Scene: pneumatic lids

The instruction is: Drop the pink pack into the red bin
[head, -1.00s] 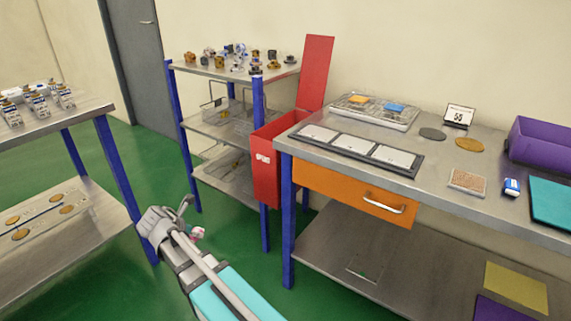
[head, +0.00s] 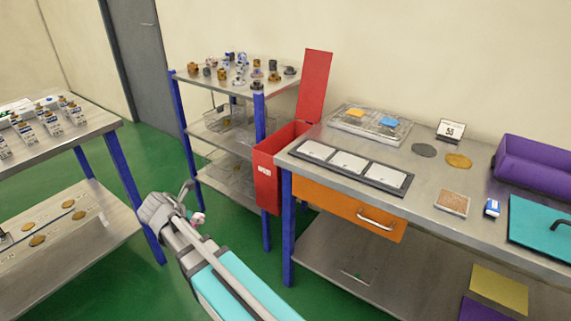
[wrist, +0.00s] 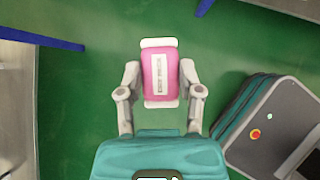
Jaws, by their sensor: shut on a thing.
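The pink pack (wrist: 160,74), with white ends and a white label, is held between the two fingers of my gripper (wrist: 160,82) in the wrist view. Green floor lies below it. In the head view a small bit of the pack (head: 198,218) shows beside my gripper (head: 188,208), mostly hidden by the arm. The red bin (head: 267,182) stands between the shelf rack and the workbench, its red lid (head: 315,85) raised upright. My gripper is in front of the bin and to its left in the picture, apart from it.
The steel workbench (head: 432,200) with an orange drawer (head: 345,205) stands right of the bin. A rack (head: 215,85) with small parts is behind left. Another table (head: 75,140) with small boxes is at left. Green floor (head: 130,285) is open between them.

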